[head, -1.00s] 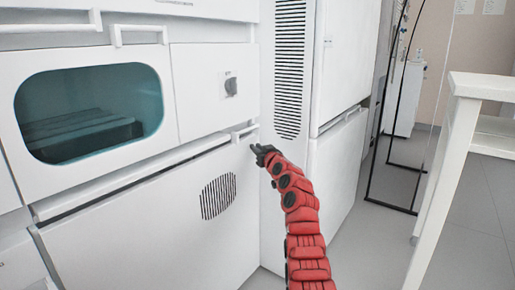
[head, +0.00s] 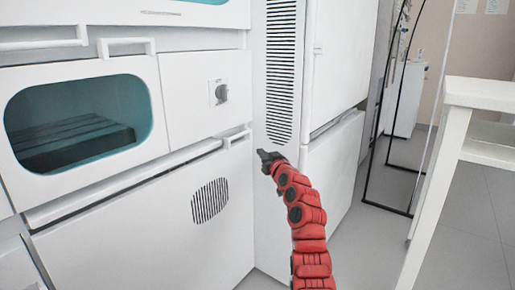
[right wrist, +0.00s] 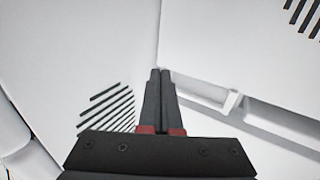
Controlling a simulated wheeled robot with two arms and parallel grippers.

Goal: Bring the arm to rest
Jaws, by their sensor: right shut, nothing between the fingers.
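My right arm (head: 308,230) is red with black joints and reaches up from the bottom of the head view. Its black gripper (head: 264,155) is in front of the white cabinets, just right of a small handle. In the right wrist view the two dark fingers (right wrist: 160,85) are together with nothing between them. White panels are behind them, and the gripper appears apart from the handle. My left gripper is not in view.
A white machine with a teal window (head: 80,120) and a knob (head: 219,92) is on the left. Its lower panel has a vent (head: 210,201). A small handle (head: 237,139) is near the gripper. A white table (head: 455,130) stands at right, with grey floor (head: 365,250) between.

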